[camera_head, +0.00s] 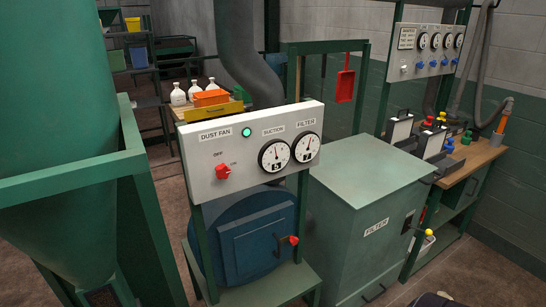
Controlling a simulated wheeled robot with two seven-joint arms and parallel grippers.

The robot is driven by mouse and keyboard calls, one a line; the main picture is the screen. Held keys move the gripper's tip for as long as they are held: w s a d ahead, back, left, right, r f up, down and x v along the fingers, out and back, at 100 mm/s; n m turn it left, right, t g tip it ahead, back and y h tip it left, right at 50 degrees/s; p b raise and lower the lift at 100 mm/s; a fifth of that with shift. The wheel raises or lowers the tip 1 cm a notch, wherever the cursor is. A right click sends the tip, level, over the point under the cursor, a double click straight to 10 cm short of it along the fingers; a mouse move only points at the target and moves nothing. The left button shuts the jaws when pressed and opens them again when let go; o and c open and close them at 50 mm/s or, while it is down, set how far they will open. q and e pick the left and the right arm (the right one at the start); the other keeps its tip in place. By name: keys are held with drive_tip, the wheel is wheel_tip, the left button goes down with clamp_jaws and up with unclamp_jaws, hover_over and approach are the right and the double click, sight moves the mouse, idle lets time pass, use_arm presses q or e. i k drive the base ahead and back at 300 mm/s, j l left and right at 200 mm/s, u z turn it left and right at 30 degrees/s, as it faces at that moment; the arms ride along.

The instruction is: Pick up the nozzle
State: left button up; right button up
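A grey hose at the far right ends in a piece with an orange part (503,118), above the back of a wooden workbench (477,157). This piece may be the nozzle, but it is too small to tell for certain. It stands upright near the wall, apart from any gripper.
A dust fan panel (255,147) with a red knob and two gauges stands mid-left. A green filter cabinet (365,195) stands between it and the workbench. A large green hopper (50,120) fills the left. Brown floor (480,275) is open at lower right.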

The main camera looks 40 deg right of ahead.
sight(506, 114)
drive_tip(key=z, duration=2.85)
drive_tip(key=i+z, duration=0.35)
drive_tip(key=i, duration=1.25)
